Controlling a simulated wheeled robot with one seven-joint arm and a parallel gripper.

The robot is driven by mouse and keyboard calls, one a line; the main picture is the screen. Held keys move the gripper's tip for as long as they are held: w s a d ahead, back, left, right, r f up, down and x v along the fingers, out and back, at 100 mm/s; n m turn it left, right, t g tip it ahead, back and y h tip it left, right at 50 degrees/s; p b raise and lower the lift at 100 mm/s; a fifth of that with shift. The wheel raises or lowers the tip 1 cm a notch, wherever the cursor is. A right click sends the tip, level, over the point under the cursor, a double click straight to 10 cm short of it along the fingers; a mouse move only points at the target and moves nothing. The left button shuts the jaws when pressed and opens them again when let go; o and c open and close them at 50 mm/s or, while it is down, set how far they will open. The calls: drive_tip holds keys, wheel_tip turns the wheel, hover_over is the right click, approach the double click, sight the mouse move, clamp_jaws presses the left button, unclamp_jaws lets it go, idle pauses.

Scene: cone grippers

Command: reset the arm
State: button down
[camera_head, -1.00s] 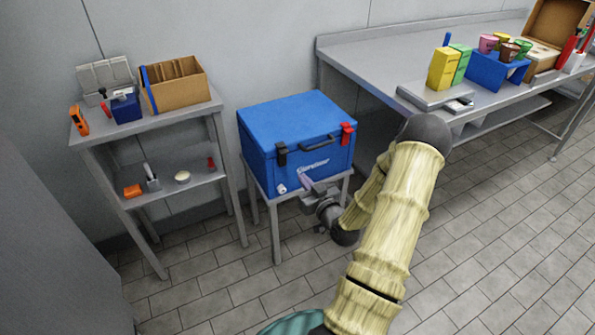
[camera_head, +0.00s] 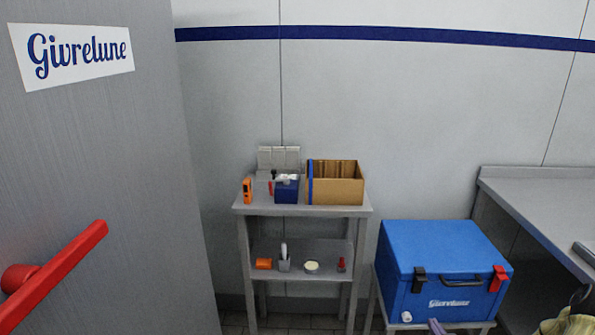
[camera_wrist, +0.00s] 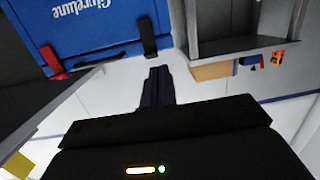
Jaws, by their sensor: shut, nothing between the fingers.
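My gripper (camera_wrist: 157,86) is shut and empty in the wrist view, its dark fingers close together at the picture's middle. In the head view only a small purplish tip (camera_head: 436,326) shows at the bottom edge, in front of the blue cooler box (camera_head: 445,262). The cooler box also fills the upper left of the wrist view (camera_wrist: 100,25), where the view is turned over. Its lid is down. The fingers look apart from the box.
A grey shelf (camera_head: 300,210) holds a cardboard box (camera_head: 335,183), a small blue bin (camera_head: 287,190) and an orange tool (camera_head: 247,189). A grey door (camera_head: 120,180) with a red handle (camera_head: 50,278) stands at left. A metal table (camera_head: 545,210) is at right.

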drive_tip(key=a+r+n+g+y, duration=0.1)
drive_tip(key=a+r+n+g, duration=0.1)
drive_tip(key=a+g, duration=0.75)
drive_tip(key=s+a+r+m+g, duration=0.2)
drive_tip(key=s+a+r+g, duration=0.35)
drive_tip(key=s+a, duration=0.85)
wheel_tip(320, 180, up, 26)
drive_tip(key=t+p, duration=0.1)
drive_tip(key=p, duration=2.2)
drive_tip(key=shift+w+a+f+p, duration=0.2)
drive_tip(key=shift+w+a+p, duration=0.1)
drive_tip(key=shift+w, duration=0.05)
drive_tip(key=shift+f, duration=0.1)
